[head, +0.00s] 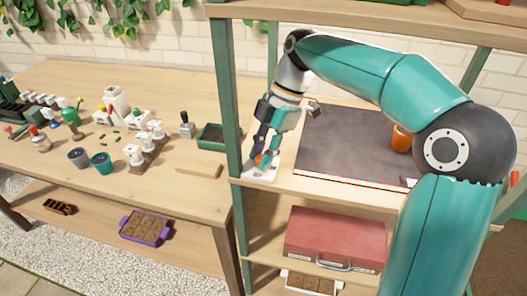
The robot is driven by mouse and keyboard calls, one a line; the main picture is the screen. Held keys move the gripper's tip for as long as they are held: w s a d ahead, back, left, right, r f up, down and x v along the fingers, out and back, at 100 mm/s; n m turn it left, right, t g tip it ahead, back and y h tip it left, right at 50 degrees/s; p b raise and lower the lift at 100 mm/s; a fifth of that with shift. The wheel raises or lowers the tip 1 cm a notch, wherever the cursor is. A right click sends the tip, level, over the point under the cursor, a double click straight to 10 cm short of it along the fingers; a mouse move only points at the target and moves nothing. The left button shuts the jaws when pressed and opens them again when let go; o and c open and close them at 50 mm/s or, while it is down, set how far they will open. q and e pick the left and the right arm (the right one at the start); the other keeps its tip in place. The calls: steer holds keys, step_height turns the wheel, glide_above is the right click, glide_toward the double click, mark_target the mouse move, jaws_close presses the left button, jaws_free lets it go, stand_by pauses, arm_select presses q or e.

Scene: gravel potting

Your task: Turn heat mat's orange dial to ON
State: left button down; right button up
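The heat mat (345,140) is a dark grey sheet lying on the upper shelf of the wooden rack. A small white control box (262,176) sits at the shelf's left front corner, beside the mat. A bit of the orange dial (259,158) shows on it between my fingers. My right gripper (264,155) points down over the box with its fingers around or against the dial; the fingers hide most of it. I cannot tell whether they are closed on it or which way the dial points. My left gripper is out of view.
An orange pot (400,138) stands on the mat's right side. A green rack post (230,100) rises close to the left of my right gripper. A red case (333,238) is on the shelf below. The left table (60,165) holds pots, bottles and a dark green tray (213,137).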

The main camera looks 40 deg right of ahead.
steer(key=shift+o, duration=0.8)
steer(key=shift+w+d, duration=0.1)
steer(key=shift+r, duration=0.1)
steer(key=shift+d+r, duration=0.15)
steer(key=shift+r, duration=0.1)
steer(key=d, duration=0.8)
steer(key=s+d, duration=0.1)
steer(key=d, duration=0.3)
steer(key=shift+d+r, duration=0.1)
steer(key=shift+r, duration=0.05)
steer(key=shift+w, duration=0.1)
